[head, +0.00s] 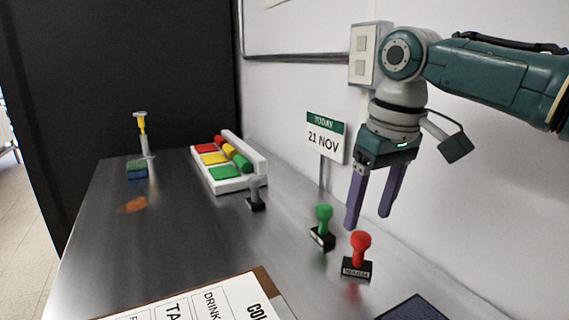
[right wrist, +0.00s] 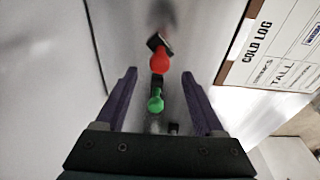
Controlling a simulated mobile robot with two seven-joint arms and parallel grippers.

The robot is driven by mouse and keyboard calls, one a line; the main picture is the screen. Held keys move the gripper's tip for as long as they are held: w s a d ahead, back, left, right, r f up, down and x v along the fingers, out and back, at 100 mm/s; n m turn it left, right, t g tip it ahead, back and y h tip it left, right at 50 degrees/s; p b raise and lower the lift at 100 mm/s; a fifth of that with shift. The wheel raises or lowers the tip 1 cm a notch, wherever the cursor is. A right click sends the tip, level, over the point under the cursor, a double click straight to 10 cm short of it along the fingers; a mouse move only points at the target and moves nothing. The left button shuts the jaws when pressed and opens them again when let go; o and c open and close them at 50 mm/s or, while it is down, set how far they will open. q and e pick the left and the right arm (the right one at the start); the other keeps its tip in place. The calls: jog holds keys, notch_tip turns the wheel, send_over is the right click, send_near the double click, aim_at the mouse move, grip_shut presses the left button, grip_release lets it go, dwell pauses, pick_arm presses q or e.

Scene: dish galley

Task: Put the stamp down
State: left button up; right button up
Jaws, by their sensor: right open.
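A red-handled stamp (head: 360,245) stands upright on its black base on the steel counter (head: 180,240). My right gripper (head: 368,218) is open and empty, pointing down in the air above and behind the red and green stamps. In the right wrist view the red stamp (right wrist: 160,62) and the green stamp (right wrist: 155,101) show between the spread fingers, with nothing gripped. My left gripper is not in view.
A white tray (head: 238,185) holds red, yellow and green pads. A date sign (head: 326,138) reads 21 NOV. A log clipboard (head: 268,285) and a dark blue pad (head: 412,310) lie at the front.

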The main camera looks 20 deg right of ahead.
notch_tip(320, 180, up, 6)
jog(key=s+a+f+n, duration=0.1)
jog(key=s+a+f, duration=0.3)
jog(key=s+a+f+n+y, duration=0.1)
jog(key=s+a+f, duration=0.3)
jog(key=s+a+f+n, duration=0.1)
jog(key=s+a+f, duration=0.2)
jog(key=s+f, duration=0.2)
jog(key=shift+a+t, duration=0.3)
jog(key=shift+a, duration=0.1)
jog(key=shift+m+t, duration=0.3)
jog(key=s, duration=0.4)
jog(key=s+a+f, duration=0.1)
jog(key=s, duration=0.1)
jog(key=shift+s, duration=0.25)
jog(key=s+d+r+m, duration=0.1)
jog(key=s+d, duration=0.2)
jog(key=s, duration=0.3)
jog(key=shift+s+r+t+h, duration=0.2)
jog(key=shift+s+t+h, duration=0.1)
jog(key=shift+h, duration=0.1)
jog(key=shift+r+p, duration=0.1)
jog(key=shift+p, duration=0.2)
